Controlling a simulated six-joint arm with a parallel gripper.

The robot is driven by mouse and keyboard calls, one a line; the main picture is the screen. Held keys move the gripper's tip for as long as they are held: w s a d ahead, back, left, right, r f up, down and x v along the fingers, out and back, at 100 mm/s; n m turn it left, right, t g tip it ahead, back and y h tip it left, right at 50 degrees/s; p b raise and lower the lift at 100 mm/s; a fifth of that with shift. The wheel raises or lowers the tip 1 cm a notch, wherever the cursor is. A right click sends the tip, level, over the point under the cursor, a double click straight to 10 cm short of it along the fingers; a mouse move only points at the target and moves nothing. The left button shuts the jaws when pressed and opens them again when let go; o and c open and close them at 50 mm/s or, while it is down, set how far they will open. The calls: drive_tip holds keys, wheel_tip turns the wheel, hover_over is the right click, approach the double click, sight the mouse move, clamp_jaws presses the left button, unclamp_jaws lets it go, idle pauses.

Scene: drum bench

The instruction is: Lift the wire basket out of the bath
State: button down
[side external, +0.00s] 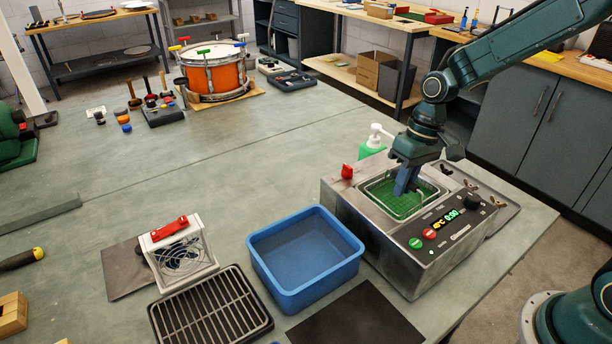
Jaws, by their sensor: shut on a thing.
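The bath (395,255) is a grey metal box with a control panel, standing at the right of the bench. The wire basket (375,186) sits in its top opening, with green visible inside; how deep it sits is hard to tell. My gripper (403,187) points down over the opening and is shut on the blue handle of the basket. The fingertips and the grip itself are partly hidden and small in this view.
A blue tub (290,290) stands left of the bath, with a black rack (210,310) and a small fan (180,250) beyond it. A dark mat (355,318) lies in front. A green bottle (372,145) stands behind the bath. An orange drum (215,76) is far back; the middle bench is clear.

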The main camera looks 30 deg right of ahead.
wheel_tip(320, 180, up, 16)
drive_tip(key=shift+r, duration=0.2)
drive_tip(key=shift+w, duration=0.1)
idle(0.7)
